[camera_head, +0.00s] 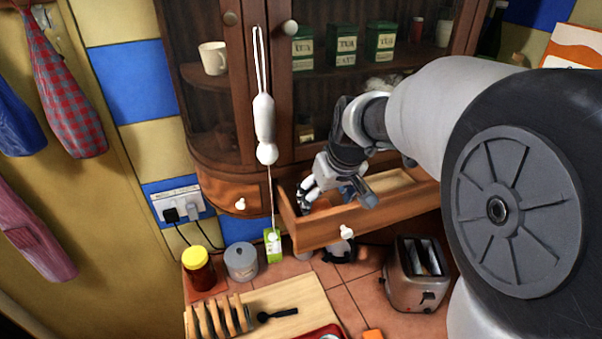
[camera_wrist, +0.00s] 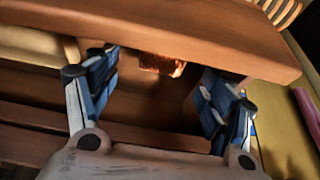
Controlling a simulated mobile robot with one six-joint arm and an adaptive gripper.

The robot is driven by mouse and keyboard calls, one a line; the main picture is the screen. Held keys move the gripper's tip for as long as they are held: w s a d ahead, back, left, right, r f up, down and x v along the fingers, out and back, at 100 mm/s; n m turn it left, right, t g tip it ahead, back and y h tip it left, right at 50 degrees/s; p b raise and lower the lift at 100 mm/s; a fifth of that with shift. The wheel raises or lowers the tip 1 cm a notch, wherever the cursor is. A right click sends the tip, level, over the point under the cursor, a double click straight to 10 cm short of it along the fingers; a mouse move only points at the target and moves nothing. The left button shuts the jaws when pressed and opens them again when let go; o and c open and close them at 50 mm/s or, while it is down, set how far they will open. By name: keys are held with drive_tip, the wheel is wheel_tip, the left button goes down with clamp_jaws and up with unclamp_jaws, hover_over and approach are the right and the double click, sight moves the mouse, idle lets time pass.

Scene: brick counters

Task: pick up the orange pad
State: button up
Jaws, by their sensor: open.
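My gripper (camera_head: 335,195) is over the open wooden drawer (camera_head: 325,232), its fingers reaching down into it. In the wrist view the two blue-and-white fingers (camera_wrist: 165,72) are spread wide apart. A small orange-brown thing, which looks like the orange pad (camera_wrist: 162,65), lies in the drawer close to the inside of the front panel. It shows between the fingers, with its upper part hidden by the drawer's front edge. Nothing is gripped. In the head view the drawer's inside is largely hidden by my gripper.
The drawer front and sides stand close around my fingers. A toaster (camera_head: 417,274), a grey canister (camera_head: 240,262), a yellow-lidded jar (camera_head: 197,268) and a toast rack (camera_head: 217,318) stand on the counter below. A separate orange item (camera_head: 373,335) shows at the bottom edge.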

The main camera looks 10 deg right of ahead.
sight(320, 206)
drive_tip(key=x, duration=0.4)
drive_tip(key=shift+a+f, duration=0.15)
drive_tip(key=shift+f, duration=0.05)
drive_tip(key=c, duration=1)
